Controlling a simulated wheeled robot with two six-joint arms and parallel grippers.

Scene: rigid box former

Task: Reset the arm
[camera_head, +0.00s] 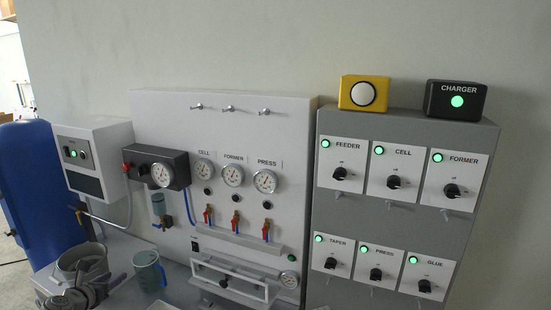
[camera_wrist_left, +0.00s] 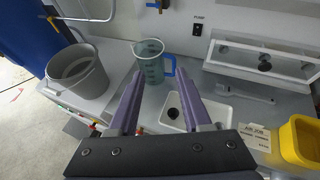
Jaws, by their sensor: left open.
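My left gripper (camera_wrist_left: 159,76) is open in the left wrist view, its two purple fingers spread apart with nothing held between them. Part of my left arm shows at the lower left of the head view, in front of a grey bucket. A clear blue-green measuring jug (camera_wrist_left: 152,62) stands upright on the bench beyond the fingertips; it also shows in the head view (camera_head: 149,272). My right gripper is in neither view.
The grey bucket (camera_wrist_left: 77,72) stands left of the jug. A white tray (camera_wrist_left: 222,109), a wrench (camera_wrist_left: 243,93) and a yellow bin (camera_wrist_left: 300,140) lie to the right. Behind the bench stand a gauge panel (camera_head: 225,125) and a grey switch panel (camera_head: 400,225).

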